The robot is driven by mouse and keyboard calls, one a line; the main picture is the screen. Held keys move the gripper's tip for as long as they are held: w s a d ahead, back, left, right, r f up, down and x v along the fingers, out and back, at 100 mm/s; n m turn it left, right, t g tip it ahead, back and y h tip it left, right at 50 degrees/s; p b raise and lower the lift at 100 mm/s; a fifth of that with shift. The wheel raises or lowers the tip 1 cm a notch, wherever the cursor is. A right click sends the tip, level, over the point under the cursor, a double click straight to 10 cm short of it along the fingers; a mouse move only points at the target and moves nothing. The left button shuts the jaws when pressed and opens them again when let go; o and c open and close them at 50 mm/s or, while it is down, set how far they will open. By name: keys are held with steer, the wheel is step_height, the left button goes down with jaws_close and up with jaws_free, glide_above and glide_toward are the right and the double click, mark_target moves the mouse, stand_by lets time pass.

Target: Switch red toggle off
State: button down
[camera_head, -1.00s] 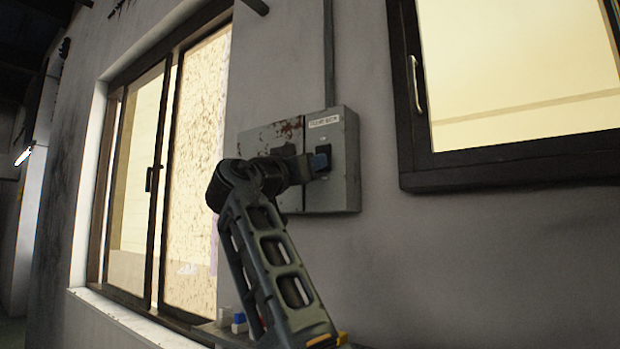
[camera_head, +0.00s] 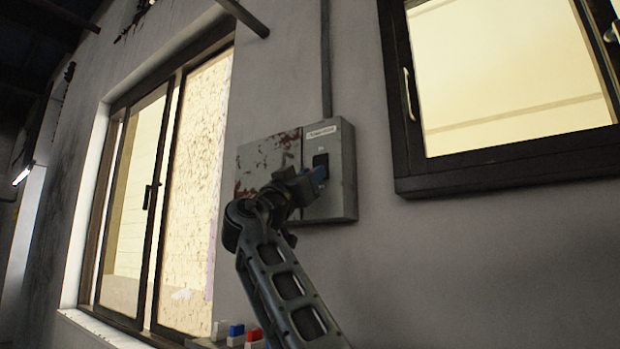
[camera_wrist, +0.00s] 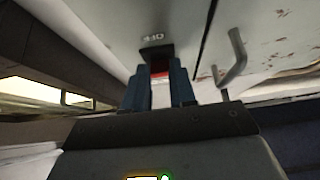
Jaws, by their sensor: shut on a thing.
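The red toggle (camera_wrist: 160,71) shows in the wrist view between my two blue fingertips, set in a dark switch plate. The same dark switch plate (camera_head: 321,159) is on the right part of a grey wall box (camera_head: 345,180) in the head view. There the toggle itself is hidden by my gripper (camera_head: 318,178), which is just below and in front of the plate. In the wrist view my gripper (camera_wrist: 160,82) is shut on the red toggle. The toggle's exact tilt is hard to tell.
The box has a rust-stained left door and a grey bent handle (camera_wrist: 234,58) beside the switch. A window with a dark frame (camera_head: 405,187) is to the right, and a sliding window (camera_head: 150,195) is to the left. Small coloured blocks (camera_head: 237,331) lie low near the sill.

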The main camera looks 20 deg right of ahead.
steer(key=c, duration=0.9)
jaws_free()
steer(key=b+v, duration=0.1)
steer(key=v, duration=0.7)
steer(key=shift+b, duration=0.3)
